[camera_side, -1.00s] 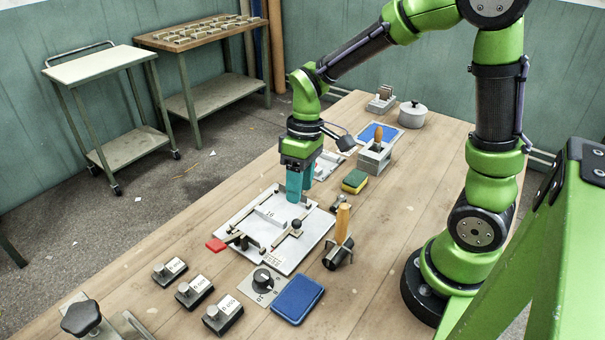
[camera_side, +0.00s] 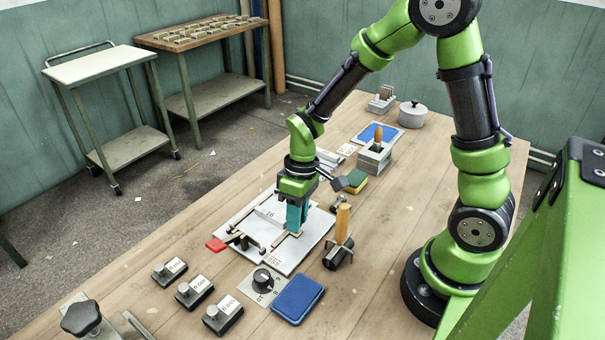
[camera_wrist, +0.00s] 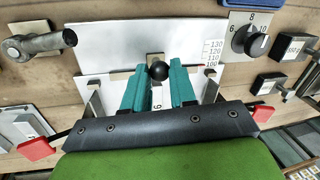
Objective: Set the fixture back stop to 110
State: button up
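The fixture plate (camera_side: 258,214) is a white board lying on the table; it fills the middle of the wrist view (camera_wrist: 120,42). A black round knob (camera_wrist: 158,70) stands on the fixture's stop. A printed scale (camera_wrist: 212,53) from 100 to 130 lies beside it, with the 100 mark nearest the stop's end; the exact setting is too small to read surely. My gripper (camera_wrist: 159,66) has its teal fingers apart, one on each side of the knob. Whether they touch it is unclear. In the side view my gripper (camera_side: 293,231) is low over the plate and hides the knob.
A red-ended lever (camera_side: 216,244) is at the plate's left edge. A dial (camera_side: 263,278), a blue pad (camera_side: 298,299) and several labelled blocks (camera_side: 195,291) lie in front.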

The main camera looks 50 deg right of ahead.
grip_shut()
jog(key=shift+s, duration=0.55)
jog(key=o, duration=0.5)
grip_release()
jog(key=shift+r, duration=0.1)
jog(key=d+r, duration=0.1)
jog(key=r, duration=0.4)
jog(key=d+r, duration=0.1)
jog(key=r, duration=0.5)
jog(key=d+r, duration=0.1)
jog(key=r, duration=0.4)
jog(key=shift+w+d+r, duration=0.1)
jog(key=shift+w+r, duration=0.1)
jog(key=shift+w, duration=0.15)
